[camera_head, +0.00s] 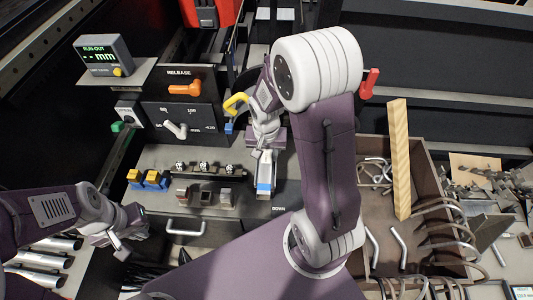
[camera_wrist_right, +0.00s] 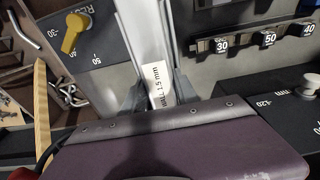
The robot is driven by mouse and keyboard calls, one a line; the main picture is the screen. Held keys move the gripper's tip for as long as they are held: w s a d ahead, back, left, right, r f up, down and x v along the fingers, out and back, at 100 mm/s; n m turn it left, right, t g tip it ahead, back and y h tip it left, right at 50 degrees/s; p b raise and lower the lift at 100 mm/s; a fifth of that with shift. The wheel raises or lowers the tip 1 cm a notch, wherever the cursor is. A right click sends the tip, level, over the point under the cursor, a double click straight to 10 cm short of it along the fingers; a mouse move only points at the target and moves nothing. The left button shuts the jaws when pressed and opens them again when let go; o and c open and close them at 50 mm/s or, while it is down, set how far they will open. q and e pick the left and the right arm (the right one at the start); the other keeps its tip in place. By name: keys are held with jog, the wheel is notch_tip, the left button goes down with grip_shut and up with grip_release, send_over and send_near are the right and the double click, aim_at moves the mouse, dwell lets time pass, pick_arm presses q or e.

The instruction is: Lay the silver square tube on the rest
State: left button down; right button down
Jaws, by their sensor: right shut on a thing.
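The silver square tube (camera_wrist_right: 145,35) runs up the right wrist view, with a white "WALL 1.5 mm" label (camera_wrist_right: 156,84) near its lower end. My right gripper (camera_wrist_right: 158,95) is shut on it, one finger on each side of the labelled part. In the head view my right gripper (camera_head: 266,142) is above the grey bench, right of the dial panel, with a silver length (camera_head: 265,170) below it. The far part of the tube is hidden by my arm. My left gripper (camera_head: 127,243) is at lower left, away from the tube; its jaw gap is unclear. I cannot single out the rest.
A run-out display (camera_head: 103,55) and a release panel (camera_head: 183,85) with an orange lever stand at the left back. Small blocks (camera_head: 204,197) line the bench. Silver round tubes (camera_head: 40,262) lie at lower left. A brown bin (camera_head: 428,178) of bent rods, with a wooden bar (camera_head: 399,155), is right.

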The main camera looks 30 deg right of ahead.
jog(key=c, duration=0.9)
grip_release()
jog(key=shift+o, duration=0.2)
jog(key=shift+r, duration=0.1)
jog(key=r, duration=0.3)
jog(key=r+p, duration=0.1)
jog(key=r, duration=0.2)
jog(key=s+r, duration=0.1)
jog(key=r, duration=0.2)
jog(key=shift+a, duration=0.3)
pick_arm(q)
jog(key=shift+r, duration=0.7)
